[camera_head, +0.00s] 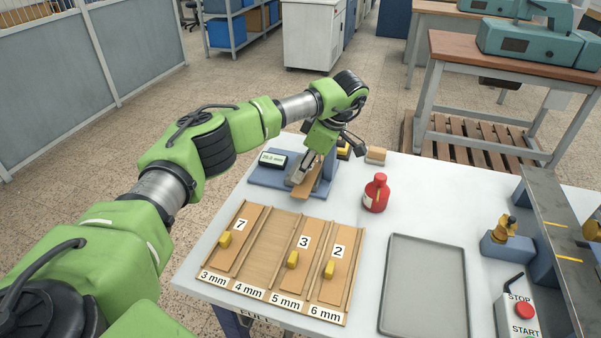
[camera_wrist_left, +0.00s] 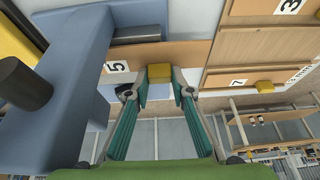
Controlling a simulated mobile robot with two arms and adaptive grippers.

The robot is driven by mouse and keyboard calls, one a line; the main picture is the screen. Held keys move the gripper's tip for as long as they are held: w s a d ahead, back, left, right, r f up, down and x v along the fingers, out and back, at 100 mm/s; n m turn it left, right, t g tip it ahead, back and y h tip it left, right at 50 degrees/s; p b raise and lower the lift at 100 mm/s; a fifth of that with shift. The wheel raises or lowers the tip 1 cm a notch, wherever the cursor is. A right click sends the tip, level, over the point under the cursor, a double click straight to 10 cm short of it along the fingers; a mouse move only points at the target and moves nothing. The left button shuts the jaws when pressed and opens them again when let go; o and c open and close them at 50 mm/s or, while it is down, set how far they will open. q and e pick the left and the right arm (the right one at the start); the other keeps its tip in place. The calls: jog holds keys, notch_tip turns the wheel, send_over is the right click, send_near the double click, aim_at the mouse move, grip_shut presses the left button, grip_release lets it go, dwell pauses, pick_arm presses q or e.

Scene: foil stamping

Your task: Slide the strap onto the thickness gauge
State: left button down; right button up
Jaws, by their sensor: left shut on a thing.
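The strap (camera_head: 308,187), a flat tan strip, is at the blue thickness gauge (camera_head: 262,182) at the back left of the white table. My left gripper (camera_head: 306,170) is shut on the strap's small yellow block (camera_wrist_left: 160,73). In the left wrist view, the strap (camera_wrist_left: 185,52) bears a label 5 and reaches toward the blue gauge body (camera_wrist_left: 60,100), below a grey cylindrical part. Whether the strap touches the gauge is unclear. The gauge's display (camera_head: 273,159) shows a reading in mm, too small to read surely. My right gripper is out of view.
A wooden rack (camera_head: 262,262) holds straps 7, 3 and 2 in the 3, 5 and 6 mm lanes; the 4 mm lane is empty. A red bottle (camera_head: 376,194) stands right of the gauge. An empty grey tray (camera_head: 424,290) lies in front; a control box (camera_head: 517,312) stands right.

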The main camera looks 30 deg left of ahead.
pick_arm(q)
jog(key=shift+w+a+r, duration=0.15)
jog(key=shift+w+r, duration=0.2)
jog(key=shift+r, duration=0.15)
dwell(0.8)
jog(key=shift+f, duration=0.1)
dwell(0.6)
jog(key=c, duration=1.7)
grip_release()
jog(key=s+v, duration=0.1)
jog(key=v, duration=1)
jog(key=shift+w+d, duration=0.2)
jog(key=shift+d, duration=0.2)
